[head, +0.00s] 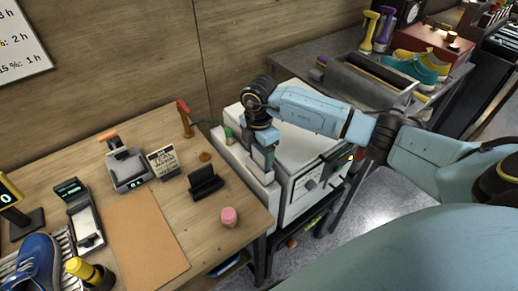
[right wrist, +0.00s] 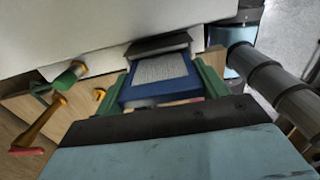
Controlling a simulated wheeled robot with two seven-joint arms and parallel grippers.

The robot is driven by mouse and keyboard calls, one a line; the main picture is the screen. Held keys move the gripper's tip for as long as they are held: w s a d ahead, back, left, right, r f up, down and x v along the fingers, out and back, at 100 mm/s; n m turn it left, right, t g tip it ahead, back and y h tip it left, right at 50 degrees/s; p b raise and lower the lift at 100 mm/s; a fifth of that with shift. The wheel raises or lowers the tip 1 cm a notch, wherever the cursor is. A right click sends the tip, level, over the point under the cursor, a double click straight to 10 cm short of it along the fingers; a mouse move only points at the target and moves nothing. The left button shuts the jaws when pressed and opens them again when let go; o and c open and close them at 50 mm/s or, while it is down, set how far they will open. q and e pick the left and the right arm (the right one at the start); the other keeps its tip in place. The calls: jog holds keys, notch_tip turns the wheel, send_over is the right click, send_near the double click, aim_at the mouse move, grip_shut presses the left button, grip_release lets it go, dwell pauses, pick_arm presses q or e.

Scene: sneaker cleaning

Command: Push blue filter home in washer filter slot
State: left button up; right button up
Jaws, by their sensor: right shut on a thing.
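The blue filter (right wrist: 158,90), a blue frame with a pale ribbed panel, sits between the green fingers of my right gripper (right wrist: 160,78), which is shut on it. Its far end meets a dark grey slot piece (right wrist: 158,45) on the white washer. I cannot tell how deep it sits in the slot. In the head view my right gripper (head: 262,158) points down at the left side of the white washer (head: 310,148), and the filter is hidden there. My left gripper is in neither view.
A wooden table (head: 180,215) lies left of the washer, with a black stand (head: 205,182), a pink jar (head: 229,216), a brown mat (head: 138,240) and a blue sneaker (head: 35,265). A green-capped item (head: 229,135) stands close to my right gripper.

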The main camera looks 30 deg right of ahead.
jog(key=shift+f+b, duration=0.45)
jog(key=shift+f, duration=0.35)
jog(key=o, duration=1.4)
jog(key=shift+c, duration=0.2)
notch_tip(320, 180, up, 13)
jog(key=shift+r, duration=0.2)
